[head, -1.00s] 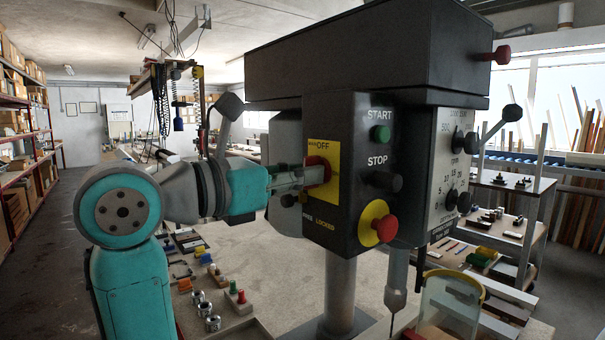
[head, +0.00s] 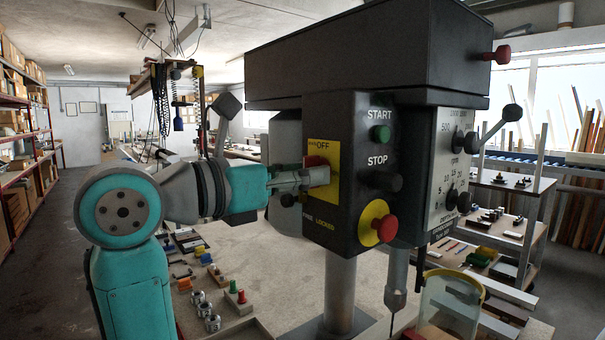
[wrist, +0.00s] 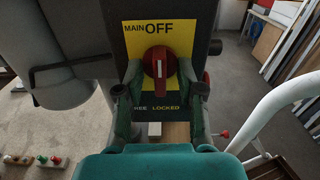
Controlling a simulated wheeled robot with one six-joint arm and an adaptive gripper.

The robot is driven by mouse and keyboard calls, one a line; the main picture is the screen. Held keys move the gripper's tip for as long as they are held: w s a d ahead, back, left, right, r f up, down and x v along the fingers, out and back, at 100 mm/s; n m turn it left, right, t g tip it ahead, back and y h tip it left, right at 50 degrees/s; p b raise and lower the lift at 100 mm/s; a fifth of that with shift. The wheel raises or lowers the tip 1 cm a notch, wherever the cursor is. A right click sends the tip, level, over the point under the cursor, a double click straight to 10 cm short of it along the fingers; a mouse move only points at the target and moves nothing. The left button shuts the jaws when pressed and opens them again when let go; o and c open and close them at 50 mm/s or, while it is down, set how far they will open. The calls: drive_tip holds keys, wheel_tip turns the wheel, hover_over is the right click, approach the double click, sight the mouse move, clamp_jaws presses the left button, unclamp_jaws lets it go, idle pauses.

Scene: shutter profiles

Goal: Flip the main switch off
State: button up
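The main switch is a red rotary knob (wrist: 160,74) on a yellow plate (wrist: 132,40) marked MAIN and OFF above, with LOCKED below. In the wrist view its grip bar with a white line stands about upright, in line with OFF. My gripper (wrist: 160,72) is at the knob, one finger on each side. The fingers look spread wider than the grip bar; whether they touch the knob's rim cannot be told. In the head view my gripper (head: 318,175) reaches the plate from the left and hides most of the knob; some red shows above the fingers.
The drill press column (head: 338,285) stands below. Small parts (head: 212,322) lie on the bench at left.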

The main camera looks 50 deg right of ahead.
drive_tip(key=v, duration=1.2)
idle(0.6)
